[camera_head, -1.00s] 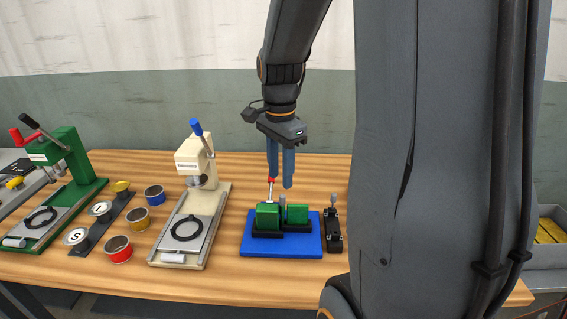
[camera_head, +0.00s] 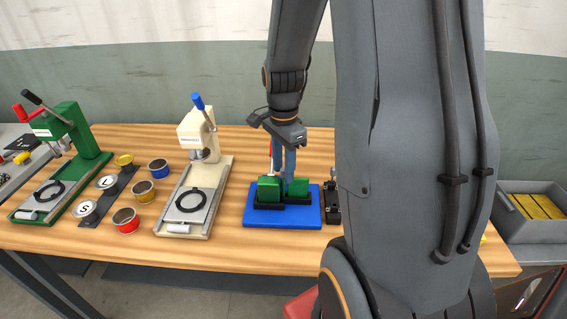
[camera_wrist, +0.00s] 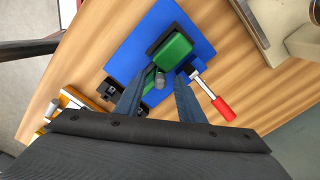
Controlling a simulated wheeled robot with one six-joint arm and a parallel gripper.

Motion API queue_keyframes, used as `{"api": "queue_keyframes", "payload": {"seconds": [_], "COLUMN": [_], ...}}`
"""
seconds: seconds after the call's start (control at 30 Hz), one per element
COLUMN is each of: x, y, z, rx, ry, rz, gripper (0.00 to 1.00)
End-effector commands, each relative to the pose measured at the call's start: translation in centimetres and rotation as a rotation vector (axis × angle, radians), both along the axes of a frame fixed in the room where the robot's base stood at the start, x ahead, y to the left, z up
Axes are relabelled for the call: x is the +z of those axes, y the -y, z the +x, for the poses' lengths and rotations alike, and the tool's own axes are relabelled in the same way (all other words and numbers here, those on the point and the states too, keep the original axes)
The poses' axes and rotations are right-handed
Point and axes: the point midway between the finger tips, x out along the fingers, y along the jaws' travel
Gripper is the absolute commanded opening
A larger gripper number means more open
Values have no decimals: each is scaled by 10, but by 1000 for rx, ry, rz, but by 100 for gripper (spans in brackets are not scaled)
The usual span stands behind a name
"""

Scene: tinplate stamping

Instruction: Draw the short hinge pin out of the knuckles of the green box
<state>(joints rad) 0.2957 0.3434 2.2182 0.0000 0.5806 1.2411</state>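The green box (camera_head: 269,189) stands in two parts on a blue base (camera_head: 256,217), with black supports around its foot. The wrist view shows one green part (camera_wrist: 173,50) clearly; the other is mostly behind a finger. A grey round pin head (camera_wrist: 160,81) shows between the parts; I take it for the hinge pin. How far it sits in the knuckles I cannot tell. My gripper (camera_wrist: 163,72) is open, pointing down, its fingers on either side of the pin head with gaps visible. In the head view my gripper (camera_head: 284,177) is low over the box and hides the pin.
A red-handled tool (camera_wrist: 222,108) stands close beside the box and one finger. A black block (camera_head: 333,206) is right of the blue base. A cream press (camera_head: 200,170) stands left, with a green press (camera_head: 70,150) and several tins farther left.

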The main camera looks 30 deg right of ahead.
Motion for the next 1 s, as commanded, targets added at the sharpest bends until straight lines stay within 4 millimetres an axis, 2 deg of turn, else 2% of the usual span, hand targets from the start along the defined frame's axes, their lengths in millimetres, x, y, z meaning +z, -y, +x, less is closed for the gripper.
{"api": "queue_keyframes", "payload": {"seconds": [0.07,0.1,0.3,1.0], "x": [0,0,0,12], "y": [0,0,0,0], "z": [0,0,0,0], "rx": [0,0,0,0], "ry": [0,0,0,1], "rz": [0,0,0,0], "gripper": [35,32,0,0]}}
